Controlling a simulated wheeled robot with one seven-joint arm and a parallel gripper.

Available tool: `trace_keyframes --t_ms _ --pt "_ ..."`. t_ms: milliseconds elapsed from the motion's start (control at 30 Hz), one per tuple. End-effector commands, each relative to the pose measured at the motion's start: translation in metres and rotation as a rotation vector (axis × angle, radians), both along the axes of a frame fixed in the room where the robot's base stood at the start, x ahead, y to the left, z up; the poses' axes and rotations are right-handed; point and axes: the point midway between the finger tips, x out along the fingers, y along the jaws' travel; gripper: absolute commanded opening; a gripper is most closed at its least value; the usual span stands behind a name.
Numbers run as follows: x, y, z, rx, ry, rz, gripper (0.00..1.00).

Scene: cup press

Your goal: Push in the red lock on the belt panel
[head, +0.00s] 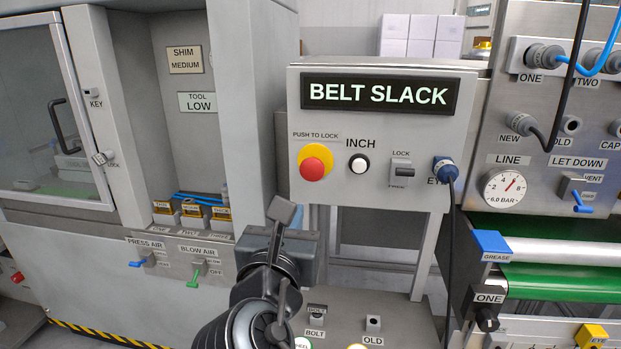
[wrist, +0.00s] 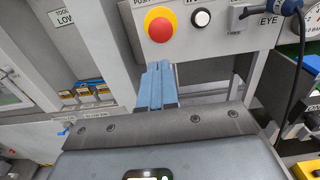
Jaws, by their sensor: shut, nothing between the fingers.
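The red lock (head: 312,169) is a round red mushroom button on a yellow ring, under the words PUSH TO LOCK on the grey belt panel (head: 390,205). The panel's display reads BELT SLACK. In the wrist view the red button (wrist: 160,29) shows at the top, above the fingertips. My gripper (head: 283,210) is shut and empty, below and left of the button in the head view. Its two blue-grey fingers (wrist: 158,78) lie together in the wrist view and appear apart from the button. Whether the button is pressed in cannot be told.
A white INCH button (head: 358,164), a LOCK switch (head: 401,174) and a blue EYE plug (head: 445,170) with a dark cable sit right of the red button. A grey cabinet (head: 170,110) stands left. A pressure gauge (head: 504,190) and green belt (head: 560,283) are right.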

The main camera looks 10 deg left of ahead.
Motion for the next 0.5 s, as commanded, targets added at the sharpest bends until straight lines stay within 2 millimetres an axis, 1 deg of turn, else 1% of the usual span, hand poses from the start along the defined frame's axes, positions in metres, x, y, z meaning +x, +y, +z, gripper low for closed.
trace_keyframes --t_ms 167,267,367,500 --pt "0.004 -0.001 0.0 0.001 0.0 -0.001 0.0" --pt "0.015 -0.002 0.001 0.0 0.0 -0.003 0.0" --pt "0.031 -0.002 0.001 0.0 0.0 -0.003 0.0" --pt "0.059 -0.003 0.001 0.002 0.0 -0.002 0.0"
